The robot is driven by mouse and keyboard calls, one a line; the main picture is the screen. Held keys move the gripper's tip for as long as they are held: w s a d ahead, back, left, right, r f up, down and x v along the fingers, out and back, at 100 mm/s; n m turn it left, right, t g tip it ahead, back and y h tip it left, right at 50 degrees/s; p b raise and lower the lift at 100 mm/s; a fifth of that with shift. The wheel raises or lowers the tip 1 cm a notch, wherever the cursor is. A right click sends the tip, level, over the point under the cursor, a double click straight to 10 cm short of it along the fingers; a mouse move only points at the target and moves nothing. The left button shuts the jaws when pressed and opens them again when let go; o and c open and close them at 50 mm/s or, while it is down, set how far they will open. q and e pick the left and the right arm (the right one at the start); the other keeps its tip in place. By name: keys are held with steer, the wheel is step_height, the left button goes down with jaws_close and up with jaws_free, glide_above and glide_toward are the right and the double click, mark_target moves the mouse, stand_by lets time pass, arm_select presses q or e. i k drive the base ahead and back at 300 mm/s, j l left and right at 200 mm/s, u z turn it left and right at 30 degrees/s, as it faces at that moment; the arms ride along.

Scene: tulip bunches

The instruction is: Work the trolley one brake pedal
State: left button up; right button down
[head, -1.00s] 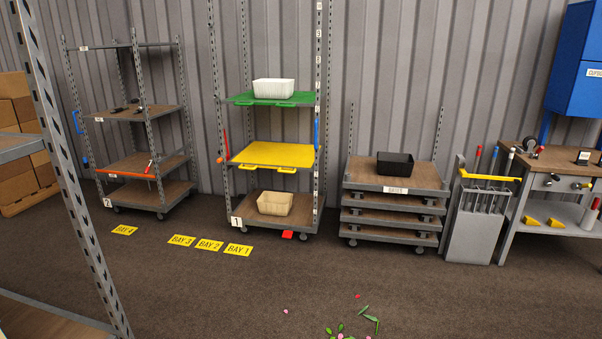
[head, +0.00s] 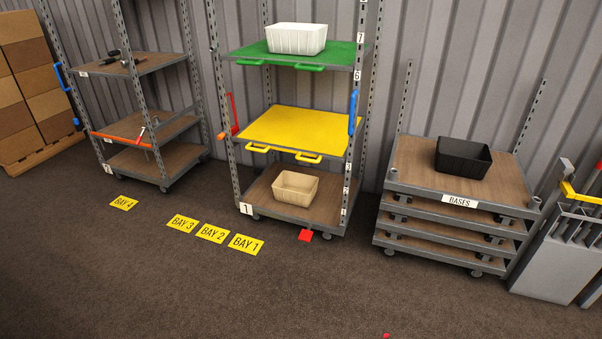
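Trolley one is a grey-post trolley with a number 1 tag (head: 246,208) on its wooden base (head: 330,212). A red brake pedal (head: 306,235) sticks out low at its front, near the right caster. The trolley carries a yellow shelf (head: 300,130) and a green shelf (head: 290,52). A beige crate (head: 296,186) stands on its base and a white crate (head: 296,38) on the green shelf. Neither of my grippers is in view.
Yellow floor labels, among them BAY 1 (head: 246,243), lie left of the pedal. A stack of bases (head: 455,225) with a black crate (head: 463,157) stands to the right. Trolley two (head: 150,160) is at the left. The floor in front is clear except for a small red bit (head: 386,336).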

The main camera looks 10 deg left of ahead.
mark_target(306, 235)
steer(key=i+j+u, duration=0.2)
steer(key=i+u, duration=0.25)
steer(key=i, duration=0.15)
steer(key=i+u, duration=0.45)
steer(key=i, duration=0.15)
